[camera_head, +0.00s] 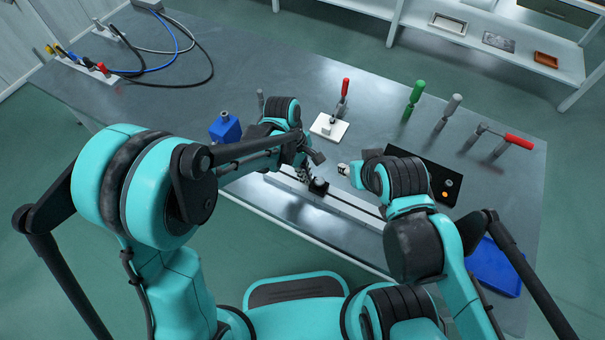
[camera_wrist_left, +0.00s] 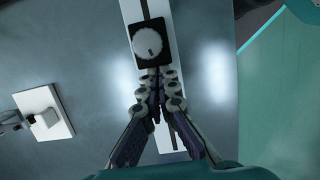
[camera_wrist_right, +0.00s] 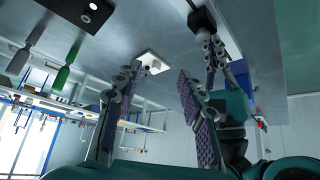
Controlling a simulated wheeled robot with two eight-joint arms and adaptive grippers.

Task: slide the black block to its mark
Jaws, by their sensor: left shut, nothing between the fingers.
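The black block (camera_head: 318,187) sits on a long pale rail (camera_head: 345,206). In the left wrist view the block (camera_wrist_left: 140,32) carries a round white knob on top. My left gripper (camera_head: 305,172) is shut and empty, its fingertips (camera_wrist_left: 159,74) right at the block's near side; whether they touch I cannot tell. The right wrist view also shows the block (camera_wrist_right: 203,20) beside the left fingers. My right gripper (camera_wrist_right: 155,75) is open and empty, its fingers apart; in the head view it is right of the block over the rail. I cannot make out the mark.
A white plate with a red-handled clamp (camera_head: 329,126) stands behind the rail. A black panel (camera_head: 432,178) and several upright handled tools, one green (camera_head: 413,98), are at right. A blue block (camera_head: 225,128) is left, a blue tray (camera_head: 497,266) front right.

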